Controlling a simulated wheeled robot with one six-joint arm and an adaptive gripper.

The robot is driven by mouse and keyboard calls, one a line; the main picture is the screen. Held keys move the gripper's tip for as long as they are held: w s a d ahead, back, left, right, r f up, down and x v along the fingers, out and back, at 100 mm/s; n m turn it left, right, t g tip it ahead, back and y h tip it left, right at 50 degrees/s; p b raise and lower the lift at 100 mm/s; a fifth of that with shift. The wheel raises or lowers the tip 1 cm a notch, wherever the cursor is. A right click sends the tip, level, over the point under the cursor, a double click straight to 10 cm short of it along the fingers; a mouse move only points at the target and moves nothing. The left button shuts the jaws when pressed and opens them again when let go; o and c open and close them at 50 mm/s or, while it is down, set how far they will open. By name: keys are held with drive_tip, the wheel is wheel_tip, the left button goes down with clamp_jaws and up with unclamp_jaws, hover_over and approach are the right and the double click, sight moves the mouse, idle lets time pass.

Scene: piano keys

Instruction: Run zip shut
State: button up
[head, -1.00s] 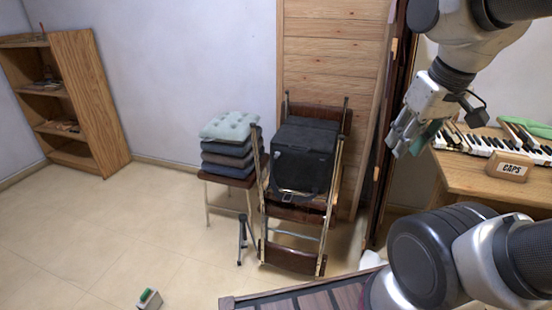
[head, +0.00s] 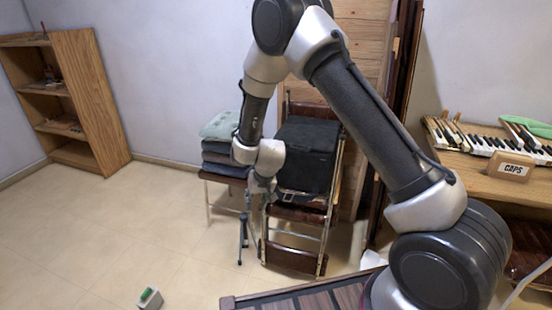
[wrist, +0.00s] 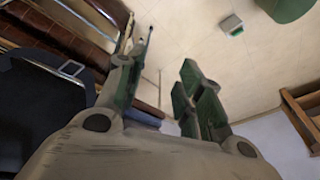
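A black bag (head: 312,150) stands on a stack of brown chairs near the wooden door panel. In the wrist view, part of the bag (wrist: 35,115) fills the left edge, with a strap and a light metal buckle at its top. No zip or zip pull can be made out in either view. My gripper (head: 262,185) hangs low in front of the left side of the bag and chairs. In the wrist view, its green-padded fingers (wrist: 165,62) are spread apart with nothing between them.
A green-and-white box (head: 149,298) lies on the floor. A desk (head: 475,180) with piano keys stands right. Floor at left is mostly clear.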

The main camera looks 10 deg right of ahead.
drive_tip(key=w+d+f+m+t+h, duration=0.2)
drive_tip(key=w+f+m+t+h, duration=0.15)
drive_tip(key=w+f+t, duration=0.6)
drive_tip(key=w+d+r+m+t+h, duration=0.1)
drive_tip(key=w+d+r+h, duration=0.25)
drive_tip(key=r, duration=0.35)
drive_tip(key=w+d+r+m+t+h, duration=0.2)
drive_tip(key=d+r+h, duration=0.15)
drive_tip(key=r, duration=0.25)
drive_tip(key=shift+h, duration=0.25)
drive_tip(key=x, duration=0.7)
drive_tip(key=shift+w+a+f, duration=0.1)
drive_tip(key=shift+w+a, duration=0.05)
drive_tip(key=shift+a, duration=0.25)
clamp_jaws()
